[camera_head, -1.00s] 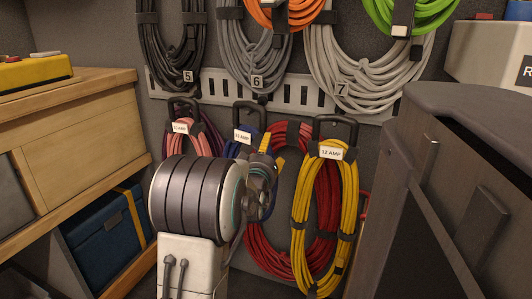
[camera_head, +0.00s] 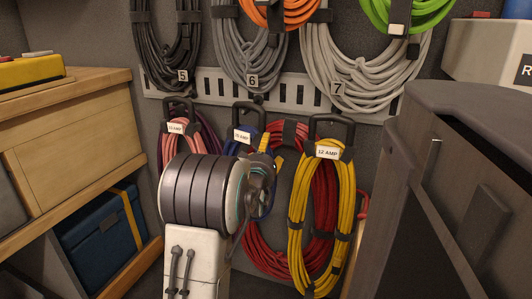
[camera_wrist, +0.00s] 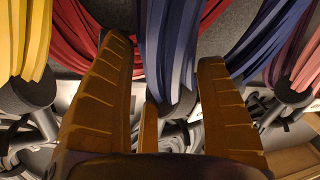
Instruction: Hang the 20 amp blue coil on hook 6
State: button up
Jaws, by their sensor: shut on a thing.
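The blue coil (camera_head: 248,130) hangs in the lower row below the number 6 plate (camera_head: 252,80), under a black handle (camera_head: 246,112) with a small white label that is hard to read. My arm hides most of its loop. In the wrist view, blue strands (camera_wrist: 172,50) run between the two orange fingers of my gripper (camera_wrist: 163,62), which is shut on them. In the head view the finger tips show at the coil's right side. A dark hook (camera_head: 258,98) shows just under the number 6; I cannot tell whether the handle touches it.
A pink coil (camera_head: 173,147) hangs left of the blue one. A red coil (camera_head: 262,240) and a yellow 12 AMP coil (camera_head: 294,215) hang close on the right. Grey coils (camera_head: 235,55) hang above. A wooden cabinet (camera_head: 75,130) and a dark cabinet (camera_head: 470,190) flank the space.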

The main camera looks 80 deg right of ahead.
jog(key=shift+r, duration=0.1)
dwell(0.3)
jog(key=o, duration=1)
jog(key=shift+o, duration=1.3)
jog(key=shift+f, duration=0.25)
jog(key=a, duration=1.2)
jog(key=shift+r, duration=0.2)
